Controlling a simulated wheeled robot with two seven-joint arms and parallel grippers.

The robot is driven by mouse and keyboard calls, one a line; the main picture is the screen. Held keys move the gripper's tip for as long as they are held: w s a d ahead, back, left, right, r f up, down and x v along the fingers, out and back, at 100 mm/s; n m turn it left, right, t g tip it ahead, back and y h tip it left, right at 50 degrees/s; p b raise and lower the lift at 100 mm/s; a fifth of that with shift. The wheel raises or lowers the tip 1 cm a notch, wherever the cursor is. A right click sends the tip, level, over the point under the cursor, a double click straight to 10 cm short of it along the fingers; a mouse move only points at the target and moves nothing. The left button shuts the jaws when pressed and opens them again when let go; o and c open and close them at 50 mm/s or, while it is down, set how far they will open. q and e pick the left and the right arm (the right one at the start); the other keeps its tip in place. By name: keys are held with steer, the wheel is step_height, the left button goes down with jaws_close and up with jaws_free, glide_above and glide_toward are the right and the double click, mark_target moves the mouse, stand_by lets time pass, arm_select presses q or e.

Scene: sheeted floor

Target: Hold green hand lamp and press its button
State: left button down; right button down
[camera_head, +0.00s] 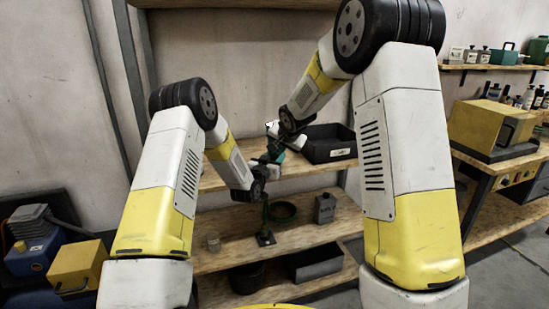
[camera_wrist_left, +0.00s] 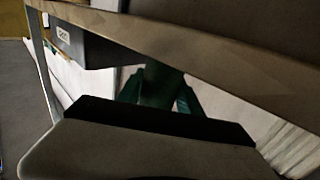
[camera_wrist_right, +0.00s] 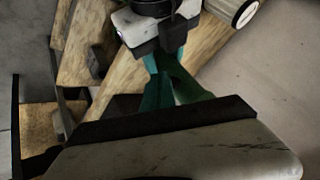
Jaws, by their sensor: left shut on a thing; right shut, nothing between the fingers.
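The green hand lamp (camera_wrist_left: 158,88) shows as a dark green body between the teal fingers of my left gripper (camera_wrist_left: 160,100) in the left wrist view. In the head view my left gripper (camera_head: 268,160) is shut on it, in front of the shelf rack. The lamp is small there and mostly hidden by the grippers. My right gripper (camera_head: 283,144) comes down from the upper right, close to the left gripper and lamp. In the right wrist view its teal fingers (camera_wrist_right: 168,75) are shut and empty. I cannot tell whether they touch the lamp, and its button is not visible.
A black bin (camera_head: 330,150) stands on the upper shelf behind the grippers. A yellow machine (camera_head: 490,128) sits on the right bench.

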steer(key=shift+s+d, duration=0.3)
steer(key=shift+s, duration=0.6)
steer(key=shift+s+d, duration=0.25)
steer(key=shift+s, duration=0.6)
steer(key=shift+s+d, duration=0.3)
steer(key=shift+s, duration=0.6)
arm_select(q)
steer(key=c, duration=0.7)
jaws_free()
